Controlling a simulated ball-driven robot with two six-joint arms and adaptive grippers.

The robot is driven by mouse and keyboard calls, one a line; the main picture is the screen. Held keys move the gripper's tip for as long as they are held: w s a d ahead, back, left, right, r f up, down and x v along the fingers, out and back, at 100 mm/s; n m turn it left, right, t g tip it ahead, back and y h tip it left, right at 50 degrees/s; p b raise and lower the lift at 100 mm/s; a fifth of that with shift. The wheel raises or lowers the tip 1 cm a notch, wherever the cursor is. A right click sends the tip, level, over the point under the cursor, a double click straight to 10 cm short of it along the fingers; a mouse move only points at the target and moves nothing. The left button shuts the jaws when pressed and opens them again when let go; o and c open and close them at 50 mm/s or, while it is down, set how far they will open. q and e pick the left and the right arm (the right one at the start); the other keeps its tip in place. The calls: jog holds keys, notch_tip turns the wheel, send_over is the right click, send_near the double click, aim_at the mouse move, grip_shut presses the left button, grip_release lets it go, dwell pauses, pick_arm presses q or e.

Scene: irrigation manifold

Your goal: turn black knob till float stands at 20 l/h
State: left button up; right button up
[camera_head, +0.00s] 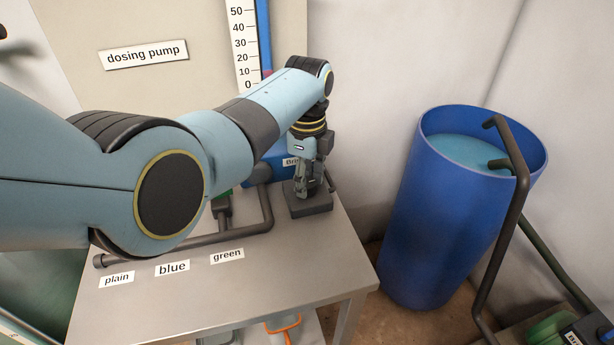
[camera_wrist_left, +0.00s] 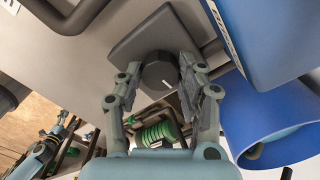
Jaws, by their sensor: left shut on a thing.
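The black knob (camera_wrist_left: 160,72) sits on a dark square base (camera_head: 310,204) on the metal table, and a short white mark shows on its face in the left wrist view. My left gripper (camera_head: 303,188) points down over the base, and its two fingers (camera_wrist_left: 161,85) are shut on the knob from both sides. In the head view the fingers mostly hide the knob. The scale (camera_head: 243,40) reads from 0 to 50 beside a blue upright strip. A small pinkish float (camera_head: 267,73) shows near the 10 mark; my arm hides what is just below it.
A blue barrel (camera_head: 405,220) with bluish liquid stands right of the table, with a dark pipe (camera_head: 512,200) over it. Grey piping (camera_head: 190,243) runs along the table behind the plain, blue and green labels. The table's front is clear.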

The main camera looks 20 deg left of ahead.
pick_arm(q)
jog(key=shift+s+n+p, duration=0.1)
jog(key=shift+n+p, duration=0.6)
jog(key=shift+n, duration=0.5)
jog(key=n+p, duration=0.1)
jog(key=n, duration=0.1)
jog(key=shift+n, duration=0.4)
jog(key=n+p, duration=0.1)
jog(key=n, duration=0.2)
jog(key=shift+f+n, duration=0.1)
jog(key=shift+n, duration=1.6)
jog(key=o, duration=1.2)
jog(key=shift+c, duration=0.2)
